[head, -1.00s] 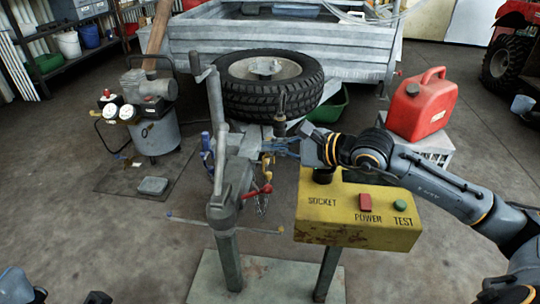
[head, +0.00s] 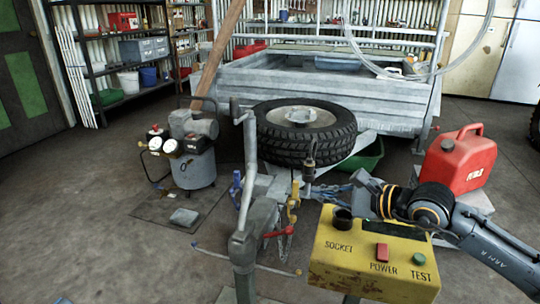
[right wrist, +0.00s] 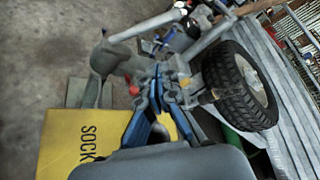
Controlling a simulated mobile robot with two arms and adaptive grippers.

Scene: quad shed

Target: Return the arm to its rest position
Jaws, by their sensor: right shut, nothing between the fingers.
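My right arm (head: 480,235) comes in from the right, above and behind the yellow test box (head: 372,255). Its gripper (head: 335,190) points left, just beyond the box's black socket. The blue fingers are closed together with nothing between them; they also show in the right wrist view (right wrist: 160,90). In that view the yellow box (right wrist: 80,140) lies at the lower left. My left gripper is not in view.
A grey crank post (head: 245,190) with coloured-handled tools stands left of the box. Behind are a trailer (head: 345,90), its spare wheel (head: 305,130) and a red fuel can (head: 460,160). A compressor (head: 190,150) stands left. Floor at the left is open.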

